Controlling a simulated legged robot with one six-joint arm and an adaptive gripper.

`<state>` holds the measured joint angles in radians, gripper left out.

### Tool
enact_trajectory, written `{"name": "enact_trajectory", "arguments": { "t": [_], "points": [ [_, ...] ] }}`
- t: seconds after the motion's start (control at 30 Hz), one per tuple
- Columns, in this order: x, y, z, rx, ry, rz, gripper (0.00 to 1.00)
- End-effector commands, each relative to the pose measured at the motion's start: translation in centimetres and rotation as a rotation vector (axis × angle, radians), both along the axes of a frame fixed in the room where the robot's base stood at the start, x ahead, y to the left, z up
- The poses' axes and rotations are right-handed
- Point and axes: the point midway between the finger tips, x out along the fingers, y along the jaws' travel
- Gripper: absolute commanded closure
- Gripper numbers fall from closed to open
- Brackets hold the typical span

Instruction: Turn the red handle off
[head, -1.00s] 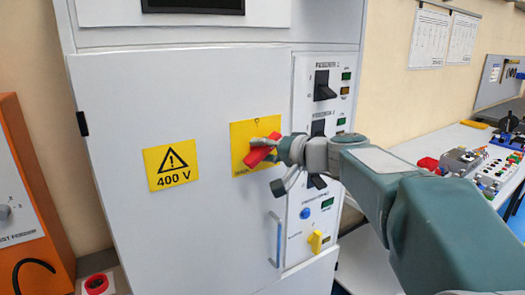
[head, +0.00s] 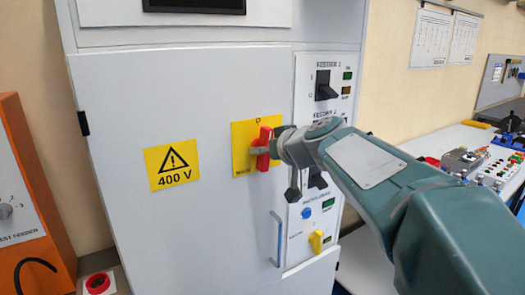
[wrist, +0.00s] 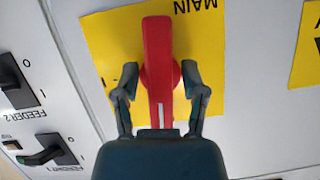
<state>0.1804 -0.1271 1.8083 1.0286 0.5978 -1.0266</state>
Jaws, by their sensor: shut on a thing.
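The red handle (head: 264,148) sits on a yellow plate (head: 239,139) on the white cabinet door. It stands nearly upright in the head view. In the wrist view the red handle (wrist: 158,65) runs lengthwise between my two fingers, over the yellow plate (wrist: 112,42) marked "MAIN", which appears upside down. My gripper (head: 261,151) is shut on the red handle. The wrist view shows the gripper (wrist: 160,85) with one finger on each side of the handle's pivot. My wrist hides part of the handle in the head view.
Black feeder switches (head: 325,85) and a yellow knob (head: 316,241) line the panel to the right. A door handle (head: 276,238) is below. A 400 V sign (head: 171,164) is left. An orange cabinet (head: 25,190) stands far left, and a bench with parts (head: 480,165) right.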

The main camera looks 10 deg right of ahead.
Motion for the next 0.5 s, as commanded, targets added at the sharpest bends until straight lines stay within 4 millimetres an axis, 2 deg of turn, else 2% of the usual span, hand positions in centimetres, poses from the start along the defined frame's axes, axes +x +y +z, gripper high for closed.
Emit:
{"name": "enact_trajectory", "arguments": {
  "t": [0.2, 0.5],
  "points": [
    [-0.02, 0.05, -0.19, -0.093, -0.026, 0.001, 1.0],
    [-0.02, 0.06, -0.15, -0.139, -0.042, 0.002, 1.0]
  ]
}}
